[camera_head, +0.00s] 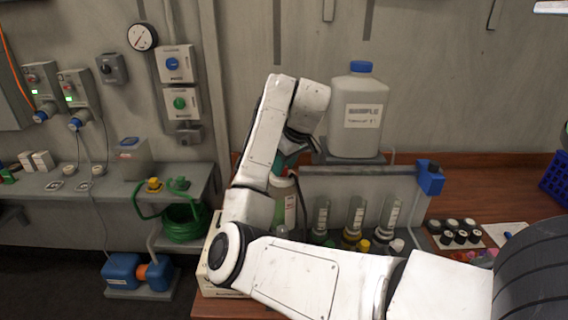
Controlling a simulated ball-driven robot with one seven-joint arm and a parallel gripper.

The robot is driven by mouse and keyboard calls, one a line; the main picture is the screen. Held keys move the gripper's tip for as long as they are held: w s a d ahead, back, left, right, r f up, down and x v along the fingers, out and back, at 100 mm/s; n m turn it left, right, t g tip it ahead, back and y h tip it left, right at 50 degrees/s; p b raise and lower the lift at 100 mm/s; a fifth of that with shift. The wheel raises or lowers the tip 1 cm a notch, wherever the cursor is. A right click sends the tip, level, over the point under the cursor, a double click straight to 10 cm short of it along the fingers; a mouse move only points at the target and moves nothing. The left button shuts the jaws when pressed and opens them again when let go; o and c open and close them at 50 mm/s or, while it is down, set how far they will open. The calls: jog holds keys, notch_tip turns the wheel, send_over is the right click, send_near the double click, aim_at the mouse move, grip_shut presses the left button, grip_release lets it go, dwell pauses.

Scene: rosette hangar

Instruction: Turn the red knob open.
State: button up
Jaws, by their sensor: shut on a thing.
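My gripper (296,147) is partly in view under my white wrist, pointing down in front of the wall. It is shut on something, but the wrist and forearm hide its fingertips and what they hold. A teal part (283,161) shows right below it, above a pale bottle with a label (288,196). I cannot tell whether they touch the gripper. I cannot make out a red knob near the gripper. Small red parts show on the first grey wall unit (33,79) and second grey wall unit (70,87) at the left, far from my gripper.
A large white jug (358,115) stands on a stand right of my wrist. Below it is a rack with several tubes (357,217) and a blue end block (430,177). Wall boxes with a blue knob (172,64) and a green knob (180,102) are left.

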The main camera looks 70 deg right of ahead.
jog(key=o, duration=1)
jog(key=shift+o, duration=0.2)
jog(key=shift+s+r, duration=0.1)
jog(key=shift+r, duration=0.35)
jog(key=p+v, duration=0.1)
jog(key=v, duration=0.8)
jog(key=shift+s+r+p, duration=0.25)
jog(key=shift+r+p, duration=0.05)
jog(key=shift+a, duration=0.15)
